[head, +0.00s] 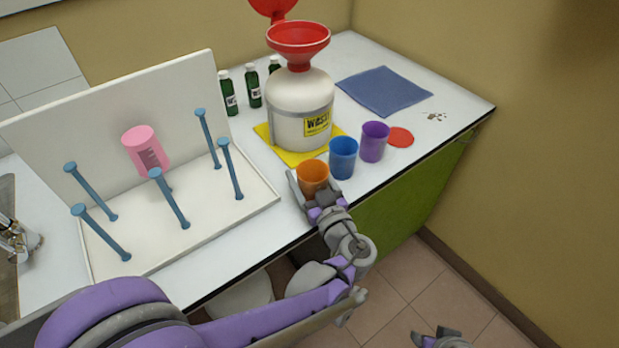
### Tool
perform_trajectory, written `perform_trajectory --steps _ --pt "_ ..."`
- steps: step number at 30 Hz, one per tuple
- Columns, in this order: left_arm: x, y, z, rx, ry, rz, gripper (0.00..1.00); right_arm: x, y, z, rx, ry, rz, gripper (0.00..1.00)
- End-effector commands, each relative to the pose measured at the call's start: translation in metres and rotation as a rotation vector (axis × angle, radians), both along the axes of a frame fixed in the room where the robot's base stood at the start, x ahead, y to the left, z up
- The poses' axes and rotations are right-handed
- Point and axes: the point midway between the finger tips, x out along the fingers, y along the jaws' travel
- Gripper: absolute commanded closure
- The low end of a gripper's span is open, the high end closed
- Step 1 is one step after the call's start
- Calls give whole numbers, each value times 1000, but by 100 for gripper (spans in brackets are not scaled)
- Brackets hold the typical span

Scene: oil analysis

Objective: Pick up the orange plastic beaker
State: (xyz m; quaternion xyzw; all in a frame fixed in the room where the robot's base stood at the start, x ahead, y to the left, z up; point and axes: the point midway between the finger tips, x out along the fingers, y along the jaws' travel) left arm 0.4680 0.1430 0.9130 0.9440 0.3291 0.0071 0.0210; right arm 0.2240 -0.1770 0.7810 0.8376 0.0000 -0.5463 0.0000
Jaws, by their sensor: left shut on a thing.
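The orange plastic beaker (313,174) stands upright near the front edge of the counter, left of the blue beaker. My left gripper (315,190) is around it from the front, shut on it, with one finger along its left side. The beaker's lower part is partly hidden by the gripper. I cannot tell whether its base touches the counter. A small part of my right gripper (437,340) shows at the bottom edge, low over the floor; its fingers are cut off by the frame.
A blue beaker (343,158) and a purple beaker (374,142) stand close on the right. Behind is a white waste jug (300,105) with a red funnel (298,42). A drying rack (150,255) with blue pegs and a pink beaker (146,150) is on the left.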

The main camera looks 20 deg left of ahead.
Motion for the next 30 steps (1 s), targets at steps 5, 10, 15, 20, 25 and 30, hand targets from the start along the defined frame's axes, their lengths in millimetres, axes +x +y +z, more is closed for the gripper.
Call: perform_trajectory --steps 5,10,15,20,25,30 --pt "0 0 6 0 0 0 80 0 0 2 0 -1 0 50" --pt "0 0 18 1 -1 0 80 0 0 7 0 -2 0 50" --pt "0 0 35 1 -1 0 80 0 0 13 0 -4 0 50" --pt "0 0 52 1 -1 0 80 0 0 18 0 -6 0 50" --pt "0 0 69 1 -1 0 80 0 0 23 0 -8 0 50" --pt "0 0 83 1 -1 0 80 0 0 27 0 -9 0 50"
